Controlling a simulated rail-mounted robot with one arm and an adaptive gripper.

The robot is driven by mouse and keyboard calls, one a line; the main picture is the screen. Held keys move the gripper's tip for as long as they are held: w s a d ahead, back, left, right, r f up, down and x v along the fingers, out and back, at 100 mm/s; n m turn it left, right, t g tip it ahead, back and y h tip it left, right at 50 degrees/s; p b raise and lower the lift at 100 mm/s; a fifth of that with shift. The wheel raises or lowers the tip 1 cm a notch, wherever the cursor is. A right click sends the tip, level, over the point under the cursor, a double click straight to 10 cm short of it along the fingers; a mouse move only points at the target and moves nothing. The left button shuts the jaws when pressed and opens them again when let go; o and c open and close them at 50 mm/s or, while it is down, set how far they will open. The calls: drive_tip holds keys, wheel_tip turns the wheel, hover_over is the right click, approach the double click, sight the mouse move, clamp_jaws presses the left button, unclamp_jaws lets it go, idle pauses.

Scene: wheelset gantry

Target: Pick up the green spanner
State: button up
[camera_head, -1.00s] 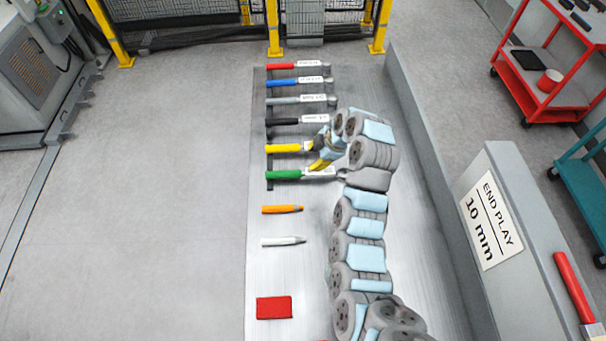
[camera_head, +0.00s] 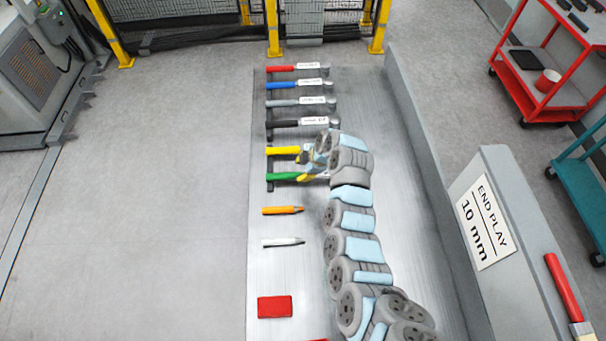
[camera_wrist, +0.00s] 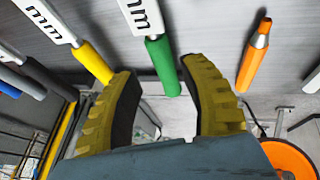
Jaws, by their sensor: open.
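The green spanner (camera_head: 284,177) lies in the row of tools on the grey panel, its green handle pointing left in the head view. My gripper (camera_head: 308,166) is by its right part and hides much of it there. In the wrist view the green handle (camera_wrist: 163,66) shows with a white label marked "mm" (camera_wrist: 141,17). My gripper (camera_wrist: 158,70) is open, its two yellow fingers apart. The end of the green handle appears in the gap between the fingertips. I cannot tell how far it is from them in depth.
The yellow spanner (camera_head: 284,151) is just above the green one in the head view, close to my gripper. An orange marker-like tool (camera_head: 282,210) lies below. Black, grey, blue and red-handled tools fill the row above. A red block (camera_head: 274,306) lies lower down.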

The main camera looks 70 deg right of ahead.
sight(295, 175)
drive_tip(key=shift+x, duration=1.1)
drive_tip(key=shift+p+x, duration=0.45)
drive_tip(key=shift+x, duration=0.7)
drive_tip(key=shift+w+f, duration=0.15)
drive_tip(key=shift+f, duration=0.15)
drive_tip(key=shift+b+x, duration=0.55)
drive_tip(key=shift+x, duration=0.55)
clamp_jaws()
